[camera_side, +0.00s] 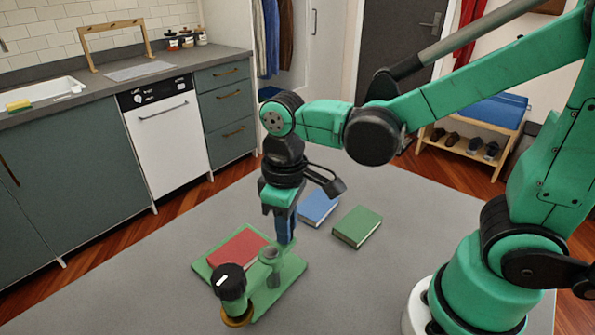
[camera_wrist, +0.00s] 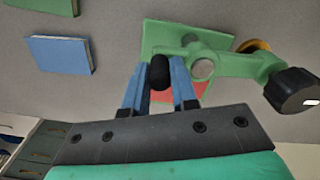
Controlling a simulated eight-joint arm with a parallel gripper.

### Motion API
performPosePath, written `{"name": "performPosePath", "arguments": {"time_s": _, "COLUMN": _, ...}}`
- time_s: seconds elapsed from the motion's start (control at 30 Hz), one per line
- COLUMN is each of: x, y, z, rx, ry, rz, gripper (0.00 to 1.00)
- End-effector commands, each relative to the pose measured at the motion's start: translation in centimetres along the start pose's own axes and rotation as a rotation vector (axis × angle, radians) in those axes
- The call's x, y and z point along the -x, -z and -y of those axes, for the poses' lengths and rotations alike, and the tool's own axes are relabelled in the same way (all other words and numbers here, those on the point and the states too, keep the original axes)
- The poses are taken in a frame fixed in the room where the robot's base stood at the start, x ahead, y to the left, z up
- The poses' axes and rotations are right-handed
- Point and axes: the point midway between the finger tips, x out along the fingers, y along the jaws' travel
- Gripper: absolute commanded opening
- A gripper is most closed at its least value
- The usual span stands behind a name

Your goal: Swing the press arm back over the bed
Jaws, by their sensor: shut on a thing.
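The press has a flat green bed (camera_side: 290,274) on the table, with a red book (camera_side: 236,248) lying on it. A black knob (camera_side: 228,278) tops the press at its near end. In the wrist view, the green press arm (camera_wrist: 236,64) runs from beside the black knob (camera_wrist: 292,90) to a black handle (camera_wrist: 160,74). My gripper (camera_side: 285,240) is low over the bed. Its blue fingers are shut on that handle, one on each side. In the wrist view, only bits of red (camera_wrist: 203,88) show beneath the press arm; the gripper hides much of the rest.
A blue book (camera_side: 319,206) and a green book (camera_side: 357,227) lie on the grey table (camera_side: 400,270), beyond and right of the press. The table left of the press is clear. Kitchen cabinets and a shoe bench (camera_side: 465,138) stand beyond the table.

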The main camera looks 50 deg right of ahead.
Motion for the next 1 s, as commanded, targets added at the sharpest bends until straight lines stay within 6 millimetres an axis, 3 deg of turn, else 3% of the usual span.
{"name": "performPosePath", "arguments": {"time_s": 0.47, "x": 0.0, "y": -0.4, "z": 0.1, "rx": -0.093, "ry": 0.0, "rz": 0.001, "gripper": 0.0}}
{"name": "performPosePath", "arguments": {"time_s": 1.0, "x": 0.0, "y": -1.9, "z": 1.1, "rx": -0.562, "ry": 0.0, "rz": 0.001, "gripper": 0.0}}
